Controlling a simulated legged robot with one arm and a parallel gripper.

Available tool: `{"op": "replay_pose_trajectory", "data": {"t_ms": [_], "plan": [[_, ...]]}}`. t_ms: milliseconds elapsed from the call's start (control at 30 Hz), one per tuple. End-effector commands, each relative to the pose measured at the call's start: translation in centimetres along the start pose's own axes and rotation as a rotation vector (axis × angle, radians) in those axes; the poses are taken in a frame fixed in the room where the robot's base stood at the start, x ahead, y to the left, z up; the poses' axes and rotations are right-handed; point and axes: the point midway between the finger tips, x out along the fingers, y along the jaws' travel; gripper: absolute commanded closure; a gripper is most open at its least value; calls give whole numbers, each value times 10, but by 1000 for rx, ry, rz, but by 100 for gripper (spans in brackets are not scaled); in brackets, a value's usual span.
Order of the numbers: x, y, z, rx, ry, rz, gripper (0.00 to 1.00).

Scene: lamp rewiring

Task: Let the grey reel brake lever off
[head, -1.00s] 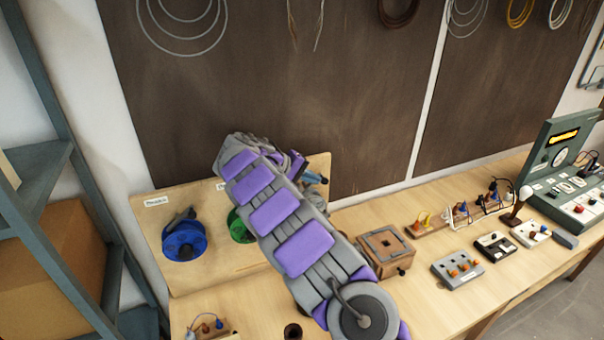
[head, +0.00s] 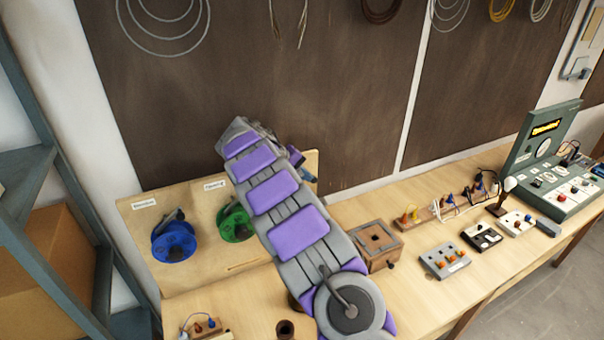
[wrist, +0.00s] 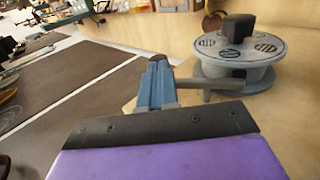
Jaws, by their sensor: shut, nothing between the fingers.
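The grey reel (wrist: 235,62) is at the upper right of the wrist view, with a dark block on top. In the head view my arm hides the grey reel and most of the gripper.
A blue reel (head: 174,243) and a green reel (head: 234,226) with levers sit on the tan board (head: 160,280) left of my arm. A wooden box (head: 377,240), terminal blocks and a green test console (head: 545,150) stand to the right on the bench.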

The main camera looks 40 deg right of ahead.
Motion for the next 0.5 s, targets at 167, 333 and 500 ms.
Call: {"op": "replay_pose_trajectory", "data": {"t_ms": [167, 333, 500], "plan": [[4, 3, 1, 0, -4, -98, 100], [12, 6, 1, 3, -4, -231, 100], [20, 7, 0, 1, -2, -359, 100]]}}
